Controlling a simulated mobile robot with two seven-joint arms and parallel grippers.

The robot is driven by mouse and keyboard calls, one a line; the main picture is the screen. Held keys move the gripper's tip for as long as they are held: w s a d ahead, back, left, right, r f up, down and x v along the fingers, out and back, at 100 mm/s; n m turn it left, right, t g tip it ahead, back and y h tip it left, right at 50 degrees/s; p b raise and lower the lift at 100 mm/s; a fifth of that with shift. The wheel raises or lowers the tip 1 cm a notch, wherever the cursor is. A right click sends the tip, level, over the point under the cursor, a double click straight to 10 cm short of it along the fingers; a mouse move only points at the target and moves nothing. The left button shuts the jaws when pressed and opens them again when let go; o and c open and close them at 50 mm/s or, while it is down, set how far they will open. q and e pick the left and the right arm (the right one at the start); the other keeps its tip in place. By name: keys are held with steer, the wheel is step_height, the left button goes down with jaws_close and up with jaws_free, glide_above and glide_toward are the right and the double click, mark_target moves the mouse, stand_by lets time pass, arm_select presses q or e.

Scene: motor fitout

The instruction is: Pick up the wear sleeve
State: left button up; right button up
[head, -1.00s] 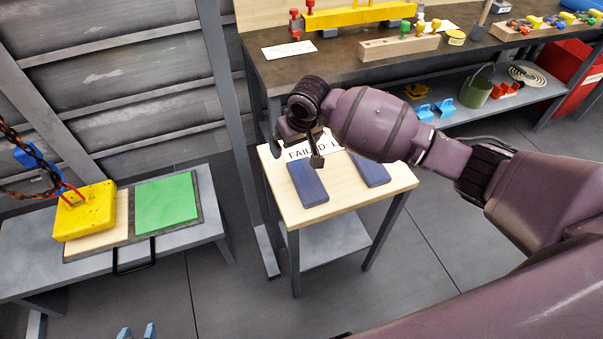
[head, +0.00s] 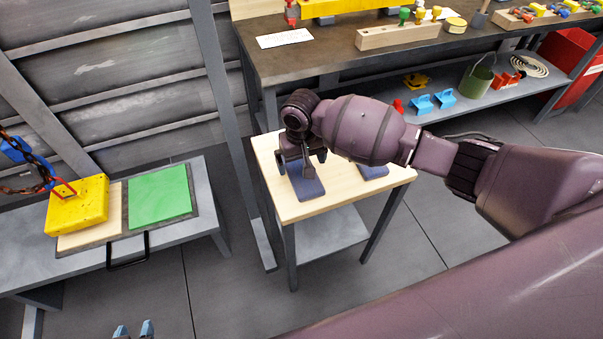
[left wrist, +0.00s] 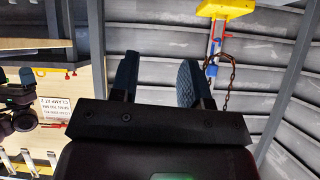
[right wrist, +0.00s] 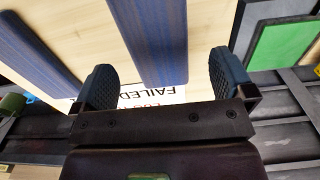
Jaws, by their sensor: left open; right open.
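Two long flat blue pieces lie on a small pale-topped table (head: 335,202); I cannot tell from their look whether one is the wear sleeve. The left blue piece (head: 306,187) is partly covered by my right gripper (head: 300,166). The right one (head: 373,172) is mostly behind my arm. In the right wrist view my right gripper (right wrist: 162,84) is open, with the near blue piece (right wrist: 150,40) between its fingers; contact is not clear. The other blue piece (right wrist: 38,50) is to the left. My left gripper (head: 133,330) is open and empty, at the bottom edge; it also shows in the left wrist view (left wrist: 160,80).
A sign reading "FAILED" (right wrist: 172,94) lies on the table. At left, a low grey bench holds a yellow block (head: 77,206) on a chain hook and a green plate (head: 160,195). A long workbench (head: 340,58) with parts stands behind. Floor between is clear.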

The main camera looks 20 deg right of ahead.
steer(key=f, duration=0.1)
steer(key=f+b, duration=0.1)
steer(key=f, duration=0.3)
steer(key=shift+d, duration=0.25)
steer(key=shift+r, duration=0.1)
steer(key=c, duration=0.9)
steer(key=shift+o, duration=0.2)
